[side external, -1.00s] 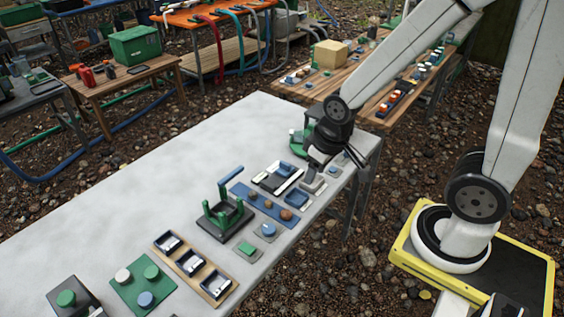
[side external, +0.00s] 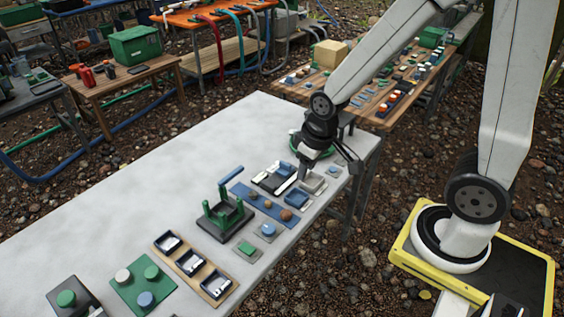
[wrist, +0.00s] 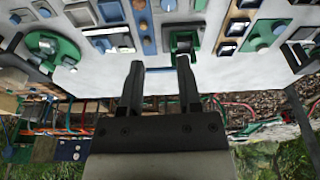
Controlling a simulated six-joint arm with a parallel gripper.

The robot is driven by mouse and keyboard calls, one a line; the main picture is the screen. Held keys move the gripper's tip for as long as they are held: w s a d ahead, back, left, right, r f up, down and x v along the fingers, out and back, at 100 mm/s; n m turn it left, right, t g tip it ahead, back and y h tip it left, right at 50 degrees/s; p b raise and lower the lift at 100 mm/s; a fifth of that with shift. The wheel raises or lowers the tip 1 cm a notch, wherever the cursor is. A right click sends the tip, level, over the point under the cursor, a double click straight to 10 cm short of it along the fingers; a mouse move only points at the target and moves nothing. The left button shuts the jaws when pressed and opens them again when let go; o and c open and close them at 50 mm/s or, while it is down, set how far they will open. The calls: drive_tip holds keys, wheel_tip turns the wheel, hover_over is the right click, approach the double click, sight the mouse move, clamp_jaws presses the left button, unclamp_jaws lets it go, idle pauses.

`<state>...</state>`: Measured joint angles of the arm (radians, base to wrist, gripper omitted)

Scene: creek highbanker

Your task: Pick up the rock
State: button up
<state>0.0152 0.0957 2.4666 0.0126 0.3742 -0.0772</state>
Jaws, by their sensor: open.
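Several small brown rocks lie in a row on a blue strip (side external: 240,187) on the white table. They are a larger reddish-brown rock (side external: 286,214), a middle rock (side external: 267,203) and a smaller rock (side external: 253,195). In the wrist view, brown rocks (wrist: 143,25) show on the blue strip (wrist: 149,42) near the top edge, beyond the fingers. My gripper (side external: 328,170) is over the table's right end, up and right of the rocks in the side view. In the wrist view my gripper (wrist: 159,66) is open, with nothing between its fingers.
A green fixture with upright posts (side external: 224,217) stands left of the strip. A black-and-white tray (side external: 272,178) and a blue dish (side external: 295,197) lie close to it. A wooden three-slot holder (side external: 209,283) is nearer the front. The table's left part is clear.

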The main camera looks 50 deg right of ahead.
drive_tip(key=w+d+f+n+g, duration=0.25)
drive_tip(key=w+f, duration=0.55)
drive_tip(key=w, duration=0.4)
drive_tip(key=n+y, duration=0.1)
drive_tip(key=n, duration=0.2)
approach(268, 204)
drive_tip(key=shift+w+d+f+g, duration=0.25)
drive_tip(key=shift+w+d+f, duration=0.1)
drive_tip(key=shift+f, duration=0.2)
drive_tip(key=shift+f+n, duration=0.25)
drive_tip(key=shift+f, duration=0.05)
drive_tip(key=shift+a+f, duration=0.1)
drive_tip(key=shift+f, duration=1.2)
drive_tip(key=shift+s+a+f, duration=0.1)
drive_tip(key=shift+f, duration=1.15)
drive_tip(key=shift+s+a+f, duration=0.1)
drive_tip(key=shift+f, duration=1.2)
